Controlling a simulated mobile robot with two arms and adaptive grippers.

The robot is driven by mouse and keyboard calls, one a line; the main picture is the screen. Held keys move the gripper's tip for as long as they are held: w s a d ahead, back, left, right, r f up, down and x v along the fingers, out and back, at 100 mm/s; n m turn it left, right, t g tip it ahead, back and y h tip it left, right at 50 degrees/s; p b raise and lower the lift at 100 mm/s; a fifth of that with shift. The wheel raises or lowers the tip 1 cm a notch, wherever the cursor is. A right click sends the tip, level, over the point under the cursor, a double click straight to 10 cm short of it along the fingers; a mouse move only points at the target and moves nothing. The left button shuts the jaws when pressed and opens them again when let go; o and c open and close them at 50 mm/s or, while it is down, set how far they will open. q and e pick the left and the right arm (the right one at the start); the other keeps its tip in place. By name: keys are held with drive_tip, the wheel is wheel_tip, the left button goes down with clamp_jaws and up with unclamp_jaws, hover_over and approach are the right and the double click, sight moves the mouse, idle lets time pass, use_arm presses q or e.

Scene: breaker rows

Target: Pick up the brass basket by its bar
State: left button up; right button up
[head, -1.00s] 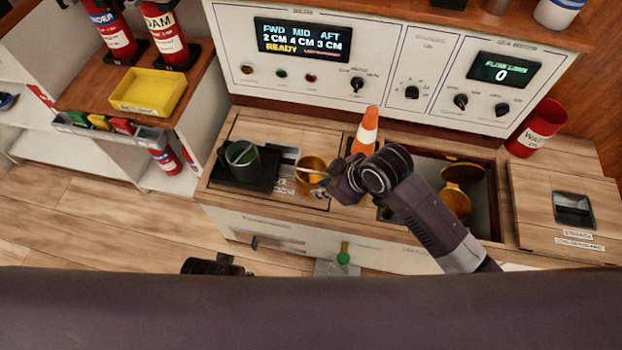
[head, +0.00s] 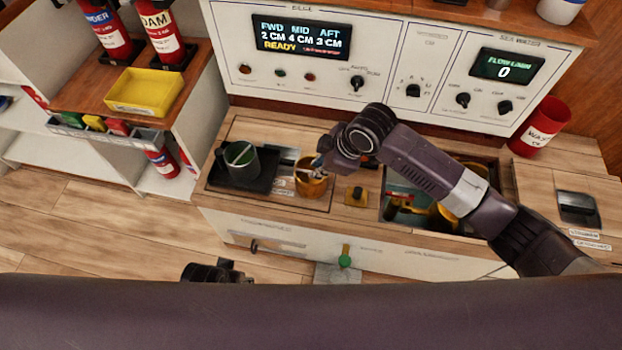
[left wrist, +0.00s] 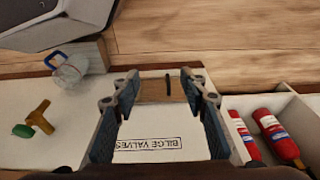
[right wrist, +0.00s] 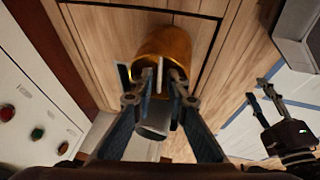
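The brass basket (head: 312,183) stands on the wooden counter, right of a dark tray. It appears upright. My right gripper (head: 322,163) is over its rim and hides part of the opening. In the right wrist view the basket (right wrist: 165,45) lies just past the fingertips of my right gripper (right wrist: 162,80). The fingers are close together, with a narrow pale strip between them. I cannot tell whether that strip is the bar or whether they grip it. My left gripper (head: 217,272) is low at the front, away from the basket. It is open and empty in the left wrist view (left wrist: 162,88).
A dark green mug (head: 242,165) with a pale bar stands in the dark tray (head: 220,178). An open sink-like recess (head: 397,217) lies under my right arm. A red cup (head: 541,128) stands at the back right. A control panel (head: 405,30) closes off the back.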

drive_tip(key=b+x, duration=0.1)
drive_tip(key=x, duration=0.2)
drive_tip(key=shift+a+f, duration=0.15)
drive_tip(key=shift+w+a+f, duration=0.2)
drive_tip(key=shift+f, duration=0.25)
clamp_jaws()
use_arm(q)
drive_tip(key=r, duration=0.3)
drive_tip(key=w+r, duration=0.1)
drive_tip(key=r, duration=0.1)
use_arm(e)
drive_tip(key=shift+r, duration=0.2)
